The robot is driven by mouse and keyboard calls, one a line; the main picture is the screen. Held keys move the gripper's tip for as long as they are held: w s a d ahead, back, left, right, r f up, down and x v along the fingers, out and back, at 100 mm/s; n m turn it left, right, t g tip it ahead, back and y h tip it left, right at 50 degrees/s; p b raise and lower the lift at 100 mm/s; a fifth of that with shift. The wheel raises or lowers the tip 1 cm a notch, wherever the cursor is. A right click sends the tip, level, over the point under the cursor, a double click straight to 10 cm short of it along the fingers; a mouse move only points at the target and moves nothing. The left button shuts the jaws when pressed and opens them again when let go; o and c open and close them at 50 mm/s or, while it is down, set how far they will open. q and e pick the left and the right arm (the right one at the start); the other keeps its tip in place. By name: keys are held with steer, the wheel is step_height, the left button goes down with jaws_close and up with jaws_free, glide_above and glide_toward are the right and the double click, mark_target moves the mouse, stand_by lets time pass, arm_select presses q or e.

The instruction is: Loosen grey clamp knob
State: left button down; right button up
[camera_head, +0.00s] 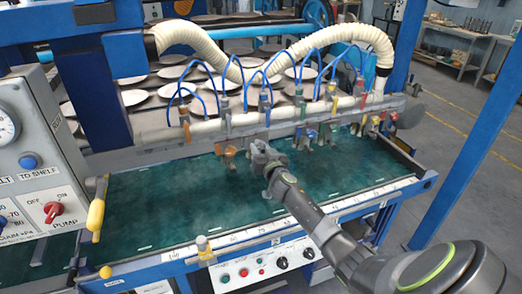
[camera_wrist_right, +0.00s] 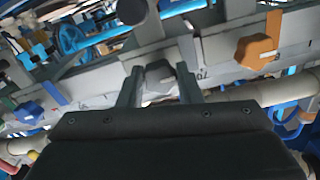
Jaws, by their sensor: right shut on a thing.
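My right gripper (camera_head: 264,160) reaches up from the lower right to the clamp bar, over the green bed. In the right wrist view its two fingers (camera_wrist_right: 159,87) stand on either side of the grey clamp knob (camera_wrist_right: 160,74) and are shut on it. In the head view the knob is hidden behind or within the gripper. My left gripper is in neither view.
An orange knob (camera_head: 230,153) sits close to the left of my right gripper, also large in the wrist view (camera_wrist_right: 257,52). Several coloured clamps line the grey bar (camera_head: 170,137), with blue hoses above. The green bed (camera_head: 150,205) below is clear.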

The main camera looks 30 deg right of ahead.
steer(key=n, duration=0.2)
steer(key=shift+f+n+b, duration=0.1)
steer(key=shift+n+b, duration=0.2)
steer(key=shift+n, duration=0.1)
steer(key=n, duration=0.2)
steer(key=shift+d+n, duration=0.1)
steer(key=shift+n, duration=0.2)
steer(key=n, duration=0.2)
steer(key=shift+n, duration=0.4)
steer(key=n, duration=0.3)
steer(key=shift+d+n, duration=0.1)
steer(key=shift+n, duration=0.2)
steer(key=n, duration=0.4)
steer(key=n+p, duration=0.1)
steer(key=n, duration=0.1)
steer(key=shift+s+r, duration=0.1)
steer(key=shift+r, duration=0.15)
steer(key=n+p, duration=0.1)
steer(key=n, duration=0.4)
steer(key=shift+n, duration=0.3)
steer(key=o, duration=1)
steer(key=shift+c, duration=0.2)
steer(key=shift+r, duration=0.1)
